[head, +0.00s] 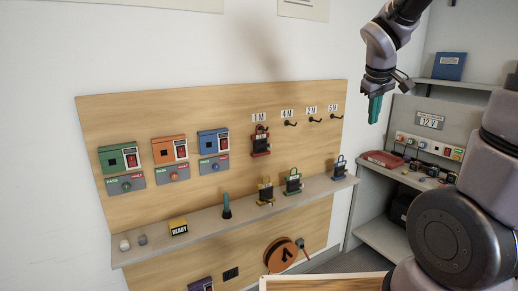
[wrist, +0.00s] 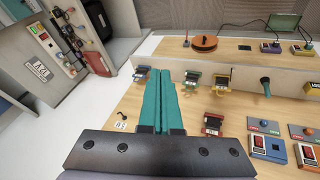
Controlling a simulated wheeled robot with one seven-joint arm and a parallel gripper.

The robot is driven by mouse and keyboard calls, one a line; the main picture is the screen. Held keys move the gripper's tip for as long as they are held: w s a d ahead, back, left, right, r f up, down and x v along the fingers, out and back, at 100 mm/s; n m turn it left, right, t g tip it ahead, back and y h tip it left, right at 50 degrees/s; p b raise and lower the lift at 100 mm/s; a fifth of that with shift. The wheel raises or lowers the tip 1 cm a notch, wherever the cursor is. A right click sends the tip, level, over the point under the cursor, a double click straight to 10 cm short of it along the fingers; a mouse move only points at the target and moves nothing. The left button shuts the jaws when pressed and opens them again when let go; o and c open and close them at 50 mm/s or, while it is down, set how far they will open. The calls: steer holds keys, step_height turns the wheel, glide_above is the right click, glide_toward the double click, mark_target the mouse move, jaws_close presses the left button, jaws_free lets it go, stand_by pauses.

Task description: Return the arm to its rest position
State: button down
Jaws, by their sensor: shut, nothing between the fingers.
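My gripper (head: 374,118) hangs with its fingers pointing down in the upper right of the head view, in front of the right part of the wall and apart from the board. Its teal fingers are together and hold nothing. In the wrist view, the shut fingers (wrist: 163,90) reach up the middle of the picture, with the pegboard (wrist: 140,105) behind them. My arm comes down from the top edge of the head view.
The wooden board (head: 210,105) carries coloured units, hooks and a red radio (head: 260,141). Its shelf (head: 240,214) holds yellow, green and blue radios and a READY block (head: 178,227). A grey cabinet (head: 435,125) stands right. The wall (head: 150,45) above the board is clear of obstacles.

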steer(key=s+a+r+m+t+y, duration=0.1)
steer(key=s+a+r+m+y, duration=0.1)
steer(key=s, duration=0.6)
steer(key=s+a+r+m+t+y, duration=0.1)
steer(key=s+a+r+m+y, duration=0.1)
steer(key=s+a+r+m, duration=0.3)
steer(key=s, duration=0.3)
steer(key=shift+s+a+r+m, duration=0.25)
steer(key=shift+a+r+m, duration=0.05)
